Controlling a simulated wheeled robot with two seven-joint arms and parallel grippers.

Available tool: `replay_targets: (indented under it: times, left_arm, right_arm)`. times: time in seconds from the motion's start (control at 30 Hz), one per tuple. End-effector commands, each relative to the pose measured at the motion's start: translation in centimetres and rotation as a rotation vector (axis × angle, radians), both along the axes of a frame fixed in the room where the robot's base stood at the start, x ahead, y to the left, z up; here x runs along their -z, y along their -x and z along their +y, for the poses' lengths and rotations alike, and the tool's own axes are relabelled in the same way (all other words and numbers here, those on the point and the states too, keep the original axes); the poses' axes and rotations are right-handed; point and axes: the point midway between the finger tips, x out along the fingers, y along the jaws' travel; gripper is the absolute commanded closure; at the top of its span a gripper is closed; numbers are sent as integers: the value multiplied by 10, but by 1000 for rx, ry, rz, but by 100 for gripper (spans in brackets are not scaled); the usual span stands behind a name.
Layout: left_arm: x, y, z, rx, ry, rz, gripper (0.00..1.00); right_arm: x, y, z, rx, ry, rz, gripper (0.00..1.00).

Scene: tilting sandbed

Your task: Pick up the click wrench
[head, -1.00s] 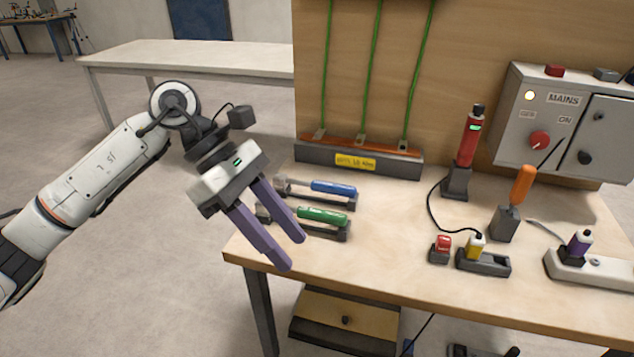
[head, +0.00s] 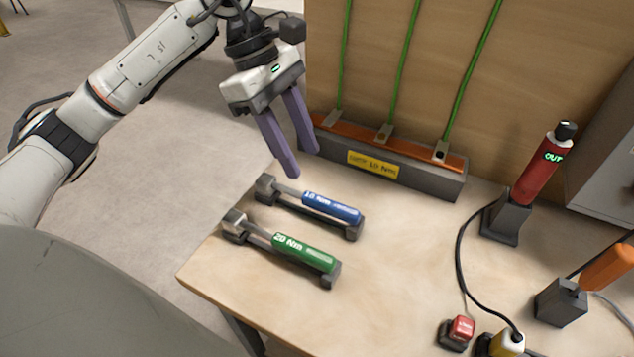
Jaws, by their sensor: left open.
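Two click wrenches lie side by side in dark holders on the wooden bench. One has a blue handle (head: 331,207) that seems to read 10 Nm. The other has a green handle (head: 304,252) marked 20 Nm. Their metal heads point left. My left gripper (head: 303,162) is open and empty, with two purple fingers pointing down. In the head view its fingertips show just above the blue wrench's head end, apart from it; the exact height is hard to tell. My right gripper is not in view.
A grey block with a yellow label (head: 373,164) and green rods stands against the wooden back panel (head: 430,60). A red tool (head: 539,170) in a stand, an orange handle (head: 608,267) and a cable are on the right. Bench space right of the wrenches is clear.

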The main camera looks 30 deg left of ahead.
Motion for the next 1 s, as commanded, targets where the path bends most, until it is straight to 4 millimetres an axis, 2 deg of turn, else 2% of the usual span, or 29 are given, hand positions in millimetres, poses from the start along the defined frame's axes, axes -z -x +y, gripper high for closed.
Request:
replay_targets:
  times: [0.17, 0.37, 0.63, 0.77, 0.97, 1.0]
  left_arm:
    - [25, 1, -11, 3, 1, 3, 59]
    - [39, 0, -17, 2, 1, 3, 59]
    - [75, 1, -31, 1, 2, 3, 59]
    - [82, 0, -34, 3, 1, 1, 59]
    - [83, 0, -34, 1, 1, 0, 59]
    - [83, 0, -34, 1, 1, 0, 66]
  right_arm:
    - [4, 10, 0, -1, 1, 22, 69]
    - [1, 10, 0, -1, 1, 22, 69]
    - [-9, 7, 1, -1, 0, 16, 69]
    - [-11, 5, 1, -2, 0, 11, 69]
    - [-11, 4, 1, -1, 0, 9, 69]
    - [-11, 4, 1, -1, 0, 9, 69]
